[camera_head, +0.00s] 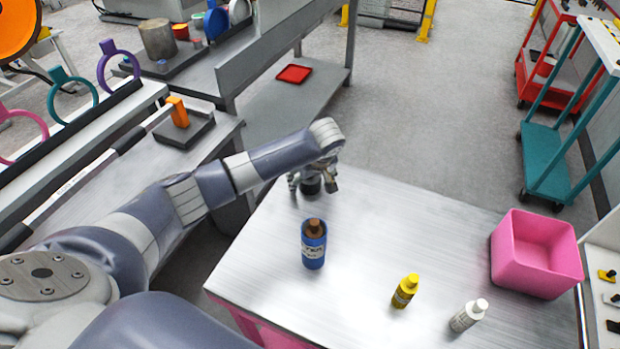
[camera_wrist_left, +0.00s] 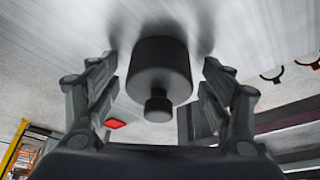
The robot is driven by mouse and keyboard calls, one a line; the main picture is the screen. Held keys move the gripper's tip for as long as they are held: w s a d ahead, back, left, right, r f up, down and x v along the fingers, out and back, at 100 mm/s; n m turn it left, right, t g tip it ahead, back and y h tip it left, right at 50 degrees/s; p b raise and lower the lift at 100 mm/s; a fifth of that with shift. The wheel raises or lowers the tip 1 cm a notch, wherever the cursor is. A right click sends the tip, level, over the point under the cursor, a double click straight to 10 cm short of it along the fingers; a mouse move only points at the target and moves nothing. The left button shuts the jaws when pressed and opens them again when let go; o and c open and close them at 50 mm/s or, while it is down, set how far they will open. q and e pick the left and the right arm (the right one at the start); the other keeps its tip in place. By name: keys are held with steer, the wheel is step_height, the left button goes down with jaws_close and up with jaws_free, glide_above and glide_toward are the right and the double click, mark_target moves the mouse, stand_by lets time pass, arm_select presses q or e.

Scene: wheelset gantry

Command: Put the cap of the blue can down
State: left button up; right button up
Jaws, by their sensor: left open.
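The blue can (camera_head: 314,246) stands upright on the steel table with a brown top and no dark cap on it. My left gripper (camera_head: 312,184) is over the table just behind the can, pointing down. It is open. Between its spread fingers is a dark cap (camera_wrist_left: 159,68) with a small round knob, which also shows under the gripper in the head view (camera_head: 311,187). In the left wrist view there is a gap between the cap and each finger. The cap appears to rest on the table top. My right gripper is not in view.
A yellow bottle (camera_head: 405,291) and a white bottle (camera_head: 468,315) stand towards the table's front right. A pink bin (camera_head: 536,254) is at the right end. The steel table's (camera_head: 385,225) middle is clear. A red tray (camera_head: 294,73) lies on another bench behind.

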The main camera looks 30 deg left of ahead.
arm_select(q)
steer(key=b+v, duration=0.1)
steer(key=v, duration=1.1)
steer(key=shift+r, duration=0.15)
